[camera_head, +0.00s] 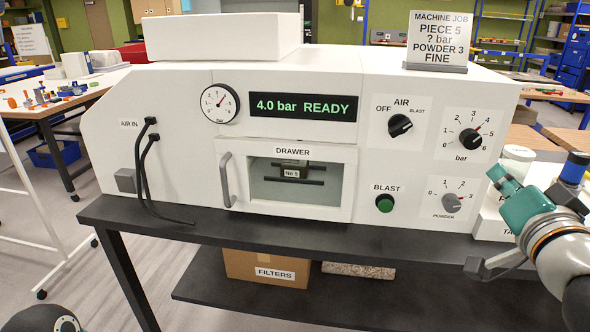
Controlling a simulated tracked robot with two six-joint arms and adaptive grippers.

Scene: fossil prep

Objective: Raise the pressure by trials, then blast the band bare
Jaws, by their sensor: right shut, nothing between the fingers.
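The white blast cabinet (290,85) stands on a dark bench. Its display (303,106) reads 4.0 bar READY, beside a round gauge (220,103). The AIR knob (400,125) points up-right toward BLAST. The bar knob (470,139) has its red mark near 4. The POWDER knob (452,204) has its mark near 3. The green BLAST button (384,204) is below AIR. The drawer (290,152) is shut; a piece labelled No 5 (291,173) shows dimly through its window, its band unclear. My right gripper (477,268) is shut and empty, right of the drawer. My left gripper is out of view.
A job card (437,38) on top reads PIECE 5, ? bar, POWDER 3, FINE. Black hoses (148,170) hang at the left front. A FILTERS box (265,270) sits on the lower shelf. My right arm covers part of the bench's right end.

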